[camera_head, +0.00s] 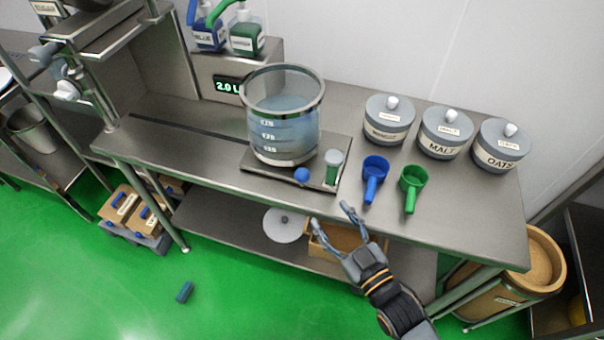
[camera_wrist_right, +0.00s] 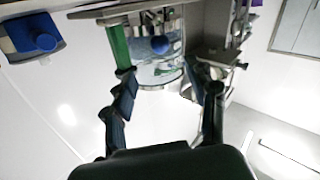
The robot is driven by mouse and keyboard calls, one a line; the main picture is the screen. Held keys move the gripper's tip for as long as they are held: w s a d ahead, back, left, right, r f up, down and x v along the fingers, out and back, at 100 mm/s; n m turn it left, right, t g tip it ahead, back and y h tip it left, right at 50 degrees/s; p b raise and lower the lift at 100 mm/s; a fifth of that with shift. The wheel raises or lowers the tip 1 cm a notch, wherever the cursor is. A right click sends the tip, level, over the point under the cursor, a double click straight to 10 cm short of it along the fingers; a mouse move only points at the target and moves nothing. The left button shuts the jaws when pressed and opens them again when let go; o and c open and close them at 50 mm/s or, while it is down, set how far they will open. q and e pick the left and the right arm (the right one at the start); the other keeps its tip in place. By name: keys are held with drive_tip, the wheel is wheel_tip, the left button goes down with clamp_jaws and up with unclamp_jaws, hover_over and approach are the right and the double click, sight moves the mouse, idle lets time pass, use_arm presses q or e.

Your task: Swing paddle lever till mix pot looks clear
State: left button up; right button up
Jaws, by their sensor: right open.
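The mix pot (camera_head: 285,125) is a clear vessel with a metal rim and white level marks. It stands on a metal base plate (camera_head: 262,186) on the bench and holds pale blue-grey, translucent liquid. A blue ball knob (camera_head: 301,175), apparently the paddle lever's end, sits at its front right; the lever's rod is hard to make out. My right gripper (camera_head: 331,214) is open and empty, in front of the bench edge and below the knob, apart from it. In the right wrist view the knob (camera_wrist_right: 160,45) and pot (camera_wrist_right: 155,72) show beyond the open fingers (camera_wrist_right: 170,82).
A small green-and-white cylinder (camera_head: 333,167) stands right of the knob. Blue (camera_head: 374,178) and green (camera_head: 411,188) scoops lie further right, before several lidded grey canisters (camera_head: 441,135). A display (camera_head: 228,86) reads 2.0 L behind the pot. A box (camera_head: 343,238) sits on the lower shelf.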

sight(306, 181)
drive_tip(key=p+x, duration=0.2)
drive_tip(key=x, duration=1.1)
drive_tip(key=shift+w+a, duration=0.2)
drive_tip(key=shift+w, duration=0.1)
clamp_jaws()
